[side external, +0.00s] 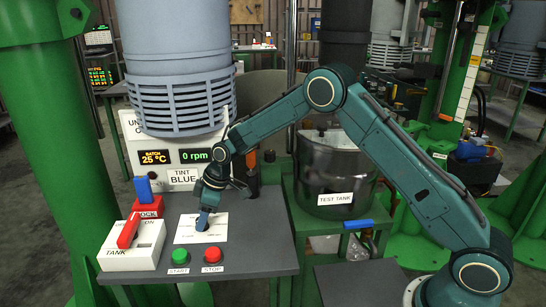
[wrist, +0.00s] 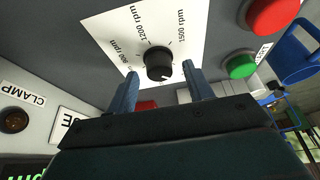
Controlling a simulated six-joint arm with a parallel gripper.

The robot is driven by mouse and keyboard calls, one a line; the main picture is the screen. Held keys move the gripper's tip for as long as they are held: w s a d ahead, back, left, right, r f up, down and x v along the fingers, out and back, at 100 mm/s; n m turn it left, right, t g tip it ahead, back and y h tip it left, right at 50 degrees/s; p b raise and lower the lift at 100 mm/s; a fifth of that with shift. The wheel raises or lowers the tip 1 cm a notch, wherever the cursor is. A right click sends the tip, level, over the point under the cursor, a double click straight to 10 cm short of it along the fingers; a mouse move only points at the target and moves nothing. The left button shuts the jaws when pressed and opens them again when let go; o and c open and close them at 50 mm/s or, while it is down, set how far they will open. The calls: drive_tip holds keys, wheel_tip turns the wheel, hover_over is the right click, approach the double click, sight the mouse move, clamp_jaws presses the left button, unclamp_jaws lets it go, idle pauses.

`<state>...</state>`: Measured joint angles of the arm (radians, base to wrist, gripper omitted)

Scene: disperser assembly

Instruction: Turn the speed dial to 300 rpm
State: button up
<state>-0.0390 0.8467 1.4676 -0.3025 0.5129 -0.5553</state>
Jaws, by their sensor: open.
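The speed dial (wrist: 158,60) is a small black round knob on a white scale plate (wrist: 143,24). In the wrist view, 1200 rpm and 1500 rpm labels show beyond it; a third label at the left is harder to read, and I see no 300 rpm label. My gripper (wrist: 160,72) is open, with one blue finger on each side of the knob and gaps between. In the side view my gripper (side external: 205,221) points down over the white plate (side external: 187,228) and hides the knob. The speed display (side external: 194,156) reads 0 rpm.
Green START (side external: 180,256) and red STOP (side external: 213,254) buttons sit near the panel's front edge. A red TANK lever (side external: 129,230) and a red lock block with a blue handle (side external: 143,187) stand left. The test tank (side external: 335,170) is right, behind my arm.

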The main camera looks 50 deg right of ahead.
drive_tip(key=shift+w+f, duration=0.1)
drive_tip(key=shift+f, duration=0.1)
drive_tip(key=c, duration=1)
drive_tip(key=shift+o, duration=0.2)
drive_tip(key=shift+m, duration=0.4)
drive_tip(key=m, duration=0.1)
drive_tip(key=m+h, duration=0.1)
drive_tip(key=m, duration=0.1)
drive_tip(key=m+t+h, duration=0.1)
drive_tip(key=m, duration=0.1)
drive_tip(key=shift+a, duration=0.25)
drive_tip(key=m+h, duration=0.1)
drive_tip(key=m, duration=0.3)
drive_tip(key=shift+m+h, duration=0.4)
